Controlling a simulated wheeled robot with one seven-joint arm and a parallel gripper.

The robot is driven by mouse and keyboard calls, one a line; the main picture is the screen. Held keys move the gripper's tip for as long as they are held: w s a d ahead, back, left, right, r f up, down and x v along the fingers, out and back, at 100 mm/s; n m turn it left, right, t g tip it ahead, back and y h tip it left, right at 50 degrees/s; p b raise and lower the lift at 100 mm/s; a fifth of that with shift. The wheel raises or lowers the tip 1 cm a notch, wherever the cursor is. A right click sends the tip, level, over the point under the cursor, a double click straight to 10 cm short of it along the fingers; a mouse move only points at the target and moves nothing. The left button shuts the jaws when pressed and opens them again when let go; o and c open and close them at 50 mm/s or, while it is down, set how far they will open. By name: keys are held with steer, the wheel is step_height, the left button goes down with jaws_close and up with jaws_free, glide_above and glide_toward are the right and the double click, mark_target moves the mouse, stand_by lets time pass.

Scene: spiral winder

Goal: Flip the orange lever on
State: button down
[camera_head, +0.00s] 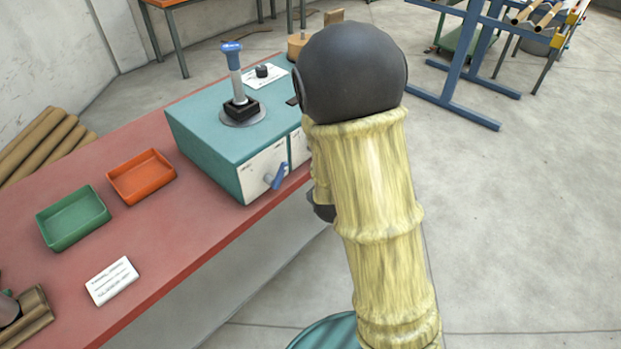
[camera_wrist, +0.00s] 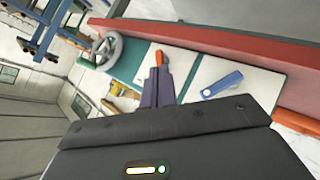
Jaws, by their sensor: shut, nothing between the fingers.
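The orange lever (camera_wrist: 160,60) shows in the wrist view on a white panel of the teal control box (camera_head: 210,132). It is hidden behind my arm in the head view. My gripper (camera_wrist: 157,75) is shut and empty, and its dark fingertips overlap the lower part of the orange lever in the wrist view. I cannot tell whether they touch it. A blue lever (camera_wrist: 222,86) sits on the neighbouring white panel, to the right in the wrist view; it also shows on the front of the box in the head view (camera_head: 276,175).
The box stands on a red bench (camera_head: 185,235) and carries a blue-topped joystick (camera_head: 235,75). An orange tray (camera_head: 142,177), a green tray (camera_head: 73,217) and a white card (camera_head: 112,281) lie left of it. A grey handwheel (camera_wrist: 111,50) is left of the orange lever in the wrist view.

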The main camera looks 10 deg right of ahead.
steer(key=w+f+n+t+h+b, duration=0.2)
steer(key=w+f+n+t+b, duration=0.3)
steer(key=f+b, duration=0.5)
steer(key=s+a+f+n+t+y+b, duration=0.2)
steer(key=a+n+t+b, duration=0.3)
steer(key=n, duration=0.6)
steer(key=s+t+y+b, duration=0.1)
steer(key=t+b, duration=0.1)
steer(key=b, duration=0.1)
steer(key=shift+b, duration=0.3)
steer(key=shift+a, duration=0.1)
steer(key=d+r+p+x, duration=0.1)
steer(key=d+x, duration=0.1)
steer(key=x, duration=1)
steer(key=shift+d, duration=0.25)
steer(key=shift+a+r+p, duration=0.1)
steer(key=shift+r+p, duration=0.15)
steer(key=shift+p, duration=0.25)
